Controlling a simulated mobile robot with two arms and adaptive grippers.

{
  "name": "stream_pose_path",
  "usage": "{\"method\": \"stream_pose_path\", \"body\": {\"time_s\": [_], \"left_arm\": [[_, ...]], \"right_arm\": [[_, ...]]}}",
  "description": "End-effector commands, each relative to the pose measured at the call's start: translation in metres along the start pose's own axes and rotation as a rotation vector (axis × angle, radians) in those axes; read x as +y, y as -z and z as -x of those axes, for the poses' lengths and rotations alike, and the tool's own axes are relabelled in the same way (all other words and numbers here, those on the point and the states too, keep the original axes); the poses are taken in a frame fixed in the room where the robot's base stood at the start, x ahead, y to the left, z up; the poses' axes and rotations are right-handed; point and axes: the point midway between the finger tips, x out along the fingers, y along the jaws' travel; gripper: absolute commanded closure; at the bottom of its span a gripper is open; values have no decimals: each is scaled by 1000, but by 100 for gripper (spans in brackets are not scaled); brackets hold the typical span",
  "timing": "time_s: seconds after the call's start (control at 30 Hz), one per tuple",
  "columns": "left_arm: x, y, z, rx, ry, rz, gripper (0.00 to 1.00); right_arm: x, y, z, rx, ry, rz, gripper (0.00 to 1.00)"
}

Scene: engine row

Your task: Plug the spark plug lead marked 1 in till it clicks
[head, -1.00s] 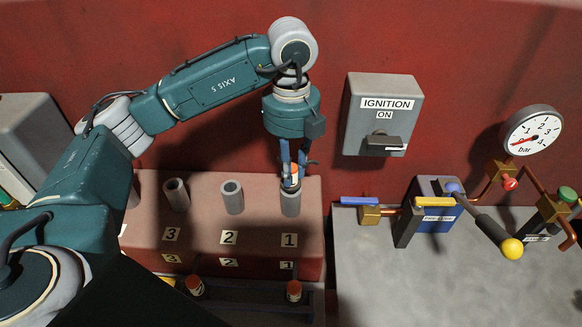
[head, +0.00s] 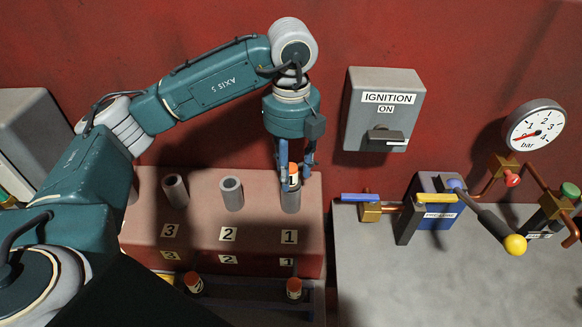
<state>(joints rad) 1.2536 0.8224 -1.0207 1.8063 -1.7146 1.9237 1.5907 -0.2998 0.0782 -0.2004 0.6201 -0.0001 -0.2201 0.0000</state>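The spark plug lead with an orange cap and a white label (head: 293,172) stands upright in the mouth of the grey tube (head: 290,202) above the plate marked 1. Whether it is fully seated I cannot tell. My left gripper (head: 295,178) points down over this tube. Its blue fingers are spread on either side of the lead, with the cap showing between them. My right gripper is not in view.
Two more grey tubes stand above plates 2 (head: 231,195) and 3 (head: 175,191). Orange-capped pieces (head: 194,285) sit in the low front rack. The ignition box (head: 383,108) reads ON. A bench with valves, a yellow-knobbed lever (head: 515,244) and a gauge (head: 534,125) is at right.

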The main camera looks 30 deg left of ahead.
Motion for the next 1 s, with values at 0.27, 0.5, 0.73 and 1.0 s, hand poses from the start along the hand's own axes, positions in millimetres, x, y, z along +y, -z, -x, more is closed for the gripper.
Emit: {"method": "stream_pose_path", "body": {"time_s": [0.27,0.5,0.73,1.0], "left_arm": [[0,0,1,0,1,0,57],[-2,0,32,-3,5,-1,57],[-1,-2,81,-6,3,1,57],[0,-1,114,-3,1,1,57]], "right_arm": [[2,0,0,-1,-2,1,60],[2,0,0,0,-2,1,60],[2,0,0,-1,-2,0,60],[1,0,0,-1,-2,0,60]]}}
